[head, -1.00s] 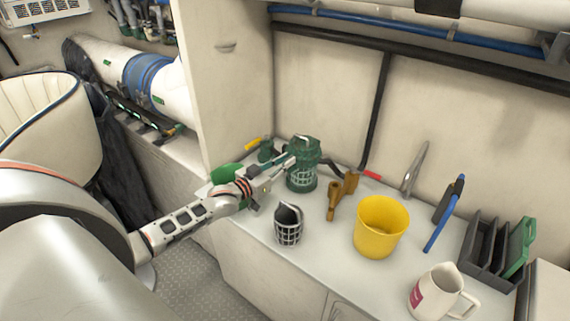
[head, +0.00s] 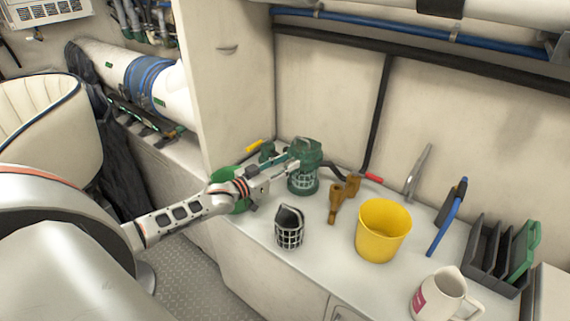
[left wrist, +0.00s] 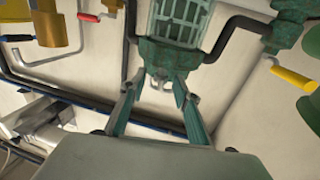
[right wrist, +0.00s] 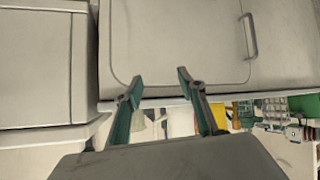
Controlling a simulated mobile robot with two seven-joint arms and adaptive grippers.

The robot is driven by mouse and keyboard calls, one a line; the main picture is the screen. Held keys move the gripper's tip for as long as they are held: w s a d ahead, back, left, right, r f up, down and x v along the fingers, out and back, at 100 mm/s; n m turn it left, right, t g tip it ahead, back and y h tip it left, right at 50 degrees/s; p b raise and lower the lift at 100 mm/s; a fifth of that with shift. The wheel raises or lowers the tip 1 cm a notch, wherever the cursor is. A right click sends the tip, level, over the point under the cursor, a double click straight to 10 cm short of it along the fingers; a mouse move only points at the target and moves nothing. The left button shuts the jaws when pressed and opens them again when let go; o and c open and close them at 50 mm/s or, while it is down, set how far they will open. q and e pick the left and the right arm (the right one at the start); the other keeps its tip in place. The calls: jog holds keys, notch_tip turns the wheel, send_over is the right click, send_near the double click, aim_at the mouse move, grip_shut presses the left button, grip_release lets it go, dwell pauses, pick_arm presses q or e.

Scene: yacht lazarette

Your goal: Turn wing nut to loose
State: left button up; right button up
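The green strainer (head: 303,182) with a clear caged body stands upright on the white counter. In the left wrist view the strainer (left wrist: 180,22) shows upside down, with a small pale wing nut (left wrist: 158,80) on its lid. My left gripper (head: 293,163) is at the top of the strainer. In the left wrist view its fingers (left wrist: 156,90) are open, one on each side of the wing nut, with a visible gap. The wing nut is too small to make out in the head view. My right gripper (right wrist: 157,85) is open and empty, facing a pale cabinet front.
A black basket (head: 289,229), bronze fitting (head: 340,199), yellow bucket (head: 383,232) and white jug (head: 444,297) stand in front and right of the strainer. A red-handled lever (head: 373,178) and a yellow-handled lever (head: 255,146) flank it. A wall rises behind.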

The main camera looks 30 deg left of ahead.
pick_arm(q)
jog(key=v, duration=1.2)
jog(key=shift+s, duration=0.1)
dwell(0.4)
